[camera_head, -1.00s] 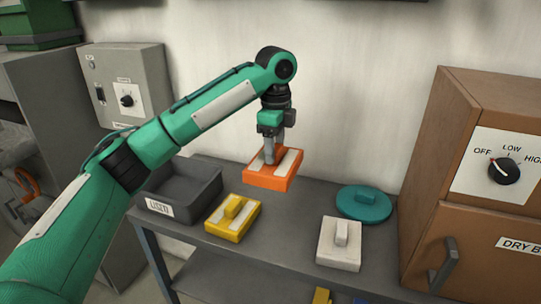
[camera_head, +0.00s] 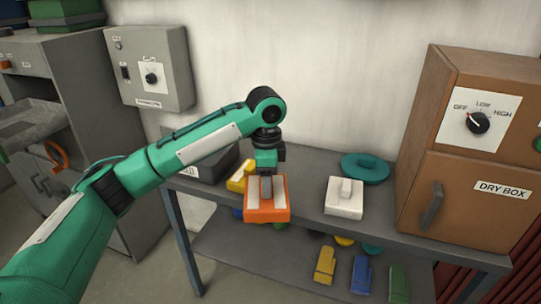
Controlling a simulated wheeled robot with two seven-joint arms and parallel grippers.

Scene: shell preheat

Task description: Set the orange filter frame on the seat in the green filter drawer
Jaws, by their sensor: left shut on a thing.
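The orange filter frame (camera_head: 267,216) is a flat block with pale strips on top. My left gripper (camera_head: 267,185) points down and is shut on it. The frame appears held at the front edge of the grey table (camera_head: 310,225), in front of a yellow block; its exact height is hard to judge. My right gripper is not in view. I cannot make out a green filter drawer or its seat for certain in this view.
A white block (camera_head: 344,207) and a teal disc (camera_head: 366,178) stand on the table, left of the brown dry box (camera_head: 445,205). The yellow block (camera_head: 238,181) and a dark bin (camera_head: 205,168) are partly hidden by my arm. Several coloured pieces lie on the lower shelf.

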